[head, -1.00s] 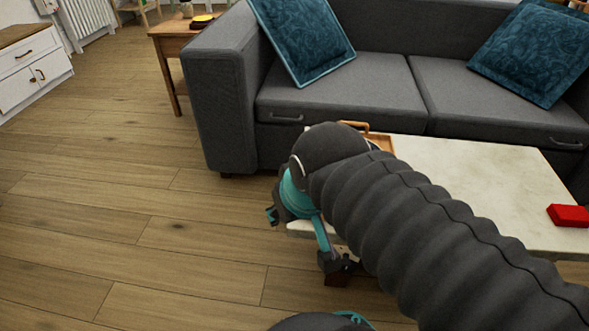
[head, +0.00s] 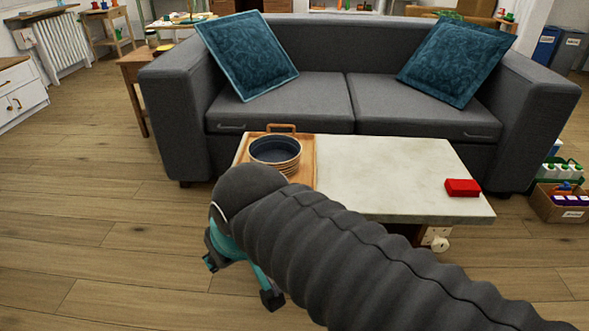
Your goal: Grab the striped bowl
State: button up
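The striped bowl (head: 275,153) is round, with a dark inside and tan and dark bands on its outer wall. It sits on a wooden tray (head: 307,165) with a handle, at the left end of the pale coffee table (head: 385,180). My gripper (head: 240,282) is at the lower left, nearer to me than the table and apart from the bowl. Its two teal and dark fingers are spread apart with nothing seen between them. My dark ribbed arm hides the near part of the tray and the table's near left corner.
A red block (head: 462,187) lies on the table's right side. A grey sofa (head: 340,90) with blue cushions stands right behind the table. A labelled box (head: 560,203) stands on the floor at the right. The wooden floor at the left is clear.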

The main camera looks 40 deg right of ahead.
aim_at(282, 152)
jog(key=z, duration=1)
jog(key=i, duration=1)
jog(key=u, duration=0.05)
jog(key=k, duration=1.35)
jog(key=u, duration=0.8)
jog(key=i, duration=1.2)
jog(key=z, duration=0.25)
